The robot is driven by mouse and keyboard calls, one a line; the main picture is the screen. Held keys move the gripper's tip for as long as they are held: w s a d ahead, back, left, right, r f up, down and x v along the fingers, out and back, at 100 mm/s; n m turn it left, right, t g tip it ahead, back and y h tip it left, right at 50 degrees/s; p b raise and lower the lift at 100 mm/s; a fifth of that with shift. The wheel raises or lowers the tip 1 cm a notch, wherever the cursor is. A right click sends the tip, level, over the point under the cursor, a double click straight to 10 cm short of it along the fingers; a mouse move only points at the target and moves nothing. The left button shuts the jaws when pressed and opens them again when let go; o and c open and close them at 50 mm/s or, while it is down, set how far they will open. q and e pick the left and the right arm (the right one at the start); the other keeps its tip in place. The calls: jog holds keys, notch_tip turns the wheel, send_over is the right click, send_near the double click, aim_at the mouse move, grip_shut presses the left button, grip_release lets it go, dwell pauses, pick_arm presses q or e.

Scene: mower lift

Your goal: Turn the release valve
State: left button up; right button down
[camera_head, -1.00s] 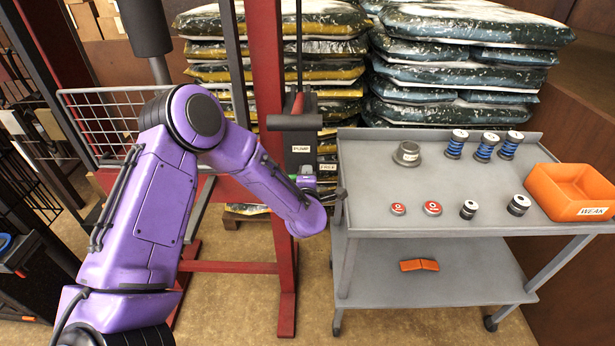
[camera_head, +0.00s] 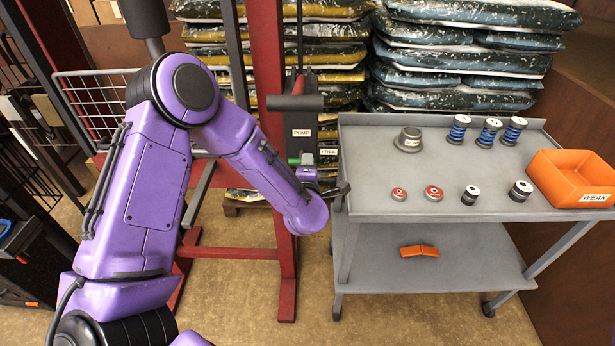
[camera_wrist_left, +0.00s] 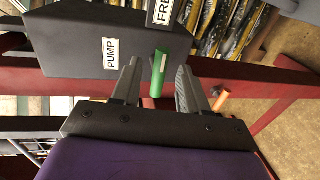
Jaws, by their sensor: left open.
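The release valve shows as a green handle (camera_wrist_left: 158,74) below the dark pump block (camera_wrist_left: 85,45), which carries a "PUMP" label. In the head view the green handle (camera_head: 293,162) is small, beside the pump block (camera_head: 301,120) on the red frame. My left gripper (camera_wrist_left: 157,85) is open, with its two dark fingers on either side of the green handle. I cannot tell whether either finger touches it. In the head view my left gripper (camera_head: 307,161) is small and partly hidden at the end of my purple arm. My right gripper is not in view.
A grey cart (camera_head: 375,185) stands close at the right with springs, caps and an orange bin (camera_head: 572,180) on top. A red post (camera_head: 268,80) rises beside the pump. Stacked bags (camera_head: 470,60) stand behind. An orange-tipped peg (camera_wrist_left: 221,100) is close to the right finger.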

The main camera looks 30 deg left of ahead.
pick_arm(q)
jog(key=v, duration=0.6)
jog(key=shift+b, duration=0.4)
jog(key=shift+r, duration=0.1)
